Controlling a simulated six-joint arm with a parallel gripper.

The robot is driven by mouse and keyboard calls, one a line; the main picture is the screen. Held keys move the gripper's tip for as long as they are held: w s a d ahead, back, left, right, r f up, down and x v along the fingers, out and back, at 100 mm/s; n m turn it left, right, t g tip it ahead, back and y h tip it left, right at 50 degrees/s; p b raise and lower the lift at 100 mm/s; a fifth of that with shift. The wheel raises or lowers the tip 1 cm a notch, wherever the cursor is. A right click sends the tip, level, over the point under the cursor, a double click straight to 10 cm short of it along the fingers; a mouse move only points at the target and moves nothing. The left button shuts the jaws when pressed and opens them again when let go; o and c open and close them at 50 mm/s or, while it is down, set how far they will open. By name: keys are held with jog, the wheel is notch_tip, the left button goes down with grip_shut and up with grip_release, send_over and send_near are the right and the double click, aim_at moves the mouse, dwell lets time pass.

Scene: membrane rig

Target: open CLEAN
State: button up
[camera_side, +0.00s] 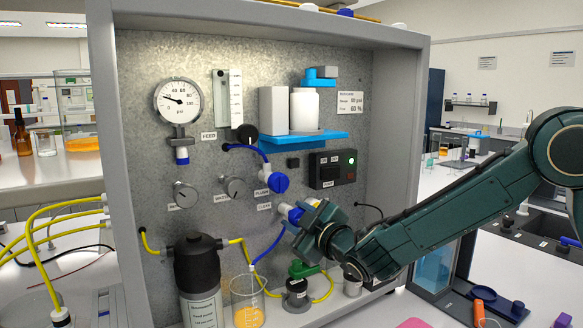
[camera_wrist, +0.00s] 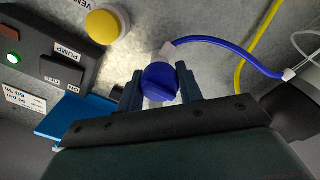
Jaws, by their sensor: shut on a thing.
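The CLEAN label (camera_side: 264,207) is on the grey panel, just left of a blue valve knob (camera_side: 289,212). My gripper (camera_side: 302,214) is at this knob and hides part of it. In the wrist view the round blue knob (camera_wrist: 160,82) sits between the two dark fingers of my gripper (camera_wrist: 161,88), which are shut on it. A blue hose (camera_wrist: 225,42) leaves the white fitting behind the knob. I cannot tell from the knob whether the valve is open or closed.
Another blue valve knob (camera_side: 276,182) is just above. The pump switch box (camera_side: 333,168) with a lit green lamp is to the upper right. A yellow knob (camera_wrist: 107,24) shows in the wrist view. A beaker (camera_side: 248,300) and black-capped bottle (camera_side: 198,275) stand below.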

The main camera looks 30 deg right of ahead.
jog(key=o, duration=1)
jog(key=s, duration=1.3)
jog(key=shift+s, duration=0.4)
jog(key=s+d+m+g+h, duration=0.2)
jog(key=s+d+m+g, duration=0.15)
jog(key=d, duration=0.35)
jog(key=s+d+m+g+h, duration=0.2)
jog(key=s+d+m+g, duration=0.1)
jog(key=d+m, duration=0.3)
jog(key=s+f+g+y, duration=0.1)
jog(key=s+g+y, duration=0.3)
jog(key=s, duration=1.7)
jog(key=shift+f+g, duration=0.35)
jog(key=shift+g, duration=0.6)
